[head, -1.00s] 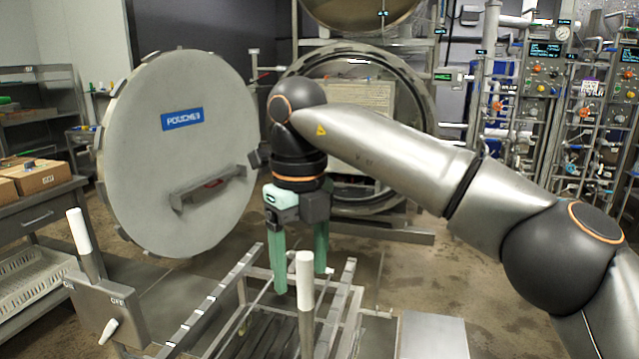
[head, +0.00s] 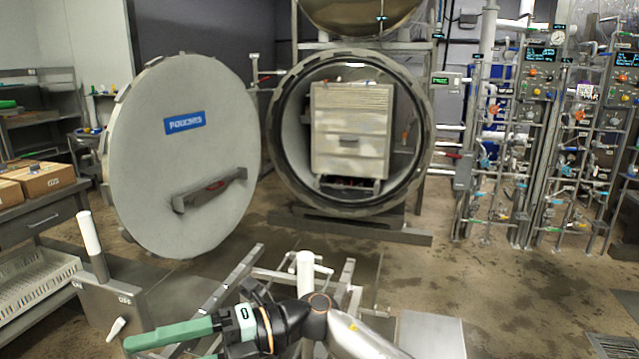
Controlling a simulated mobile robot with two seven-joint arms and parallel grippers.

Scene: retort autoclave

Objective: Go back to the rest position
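My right gripper (head: 165,349) is low in the head view, with its arm coming in from the bottom right. Its green fingers point left and are apart, with nothing seen between them. The lower finger is mostly cut off by the bottom edge. The gripper is in front of the metal rail frame (head: 232,283) and near the grey switch box (head: 118,307). My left gripper is not in view.
The round retort door (head: 185,130) stands open at the left. The retort vessel (head: 285,130) holds a pale stack (head: 350,115). White-topped posts (head: 305,272) rise in front. Pipes and valve panels (head: 540,85) line the right. The floor (head: 480,280) at middle right is clear.

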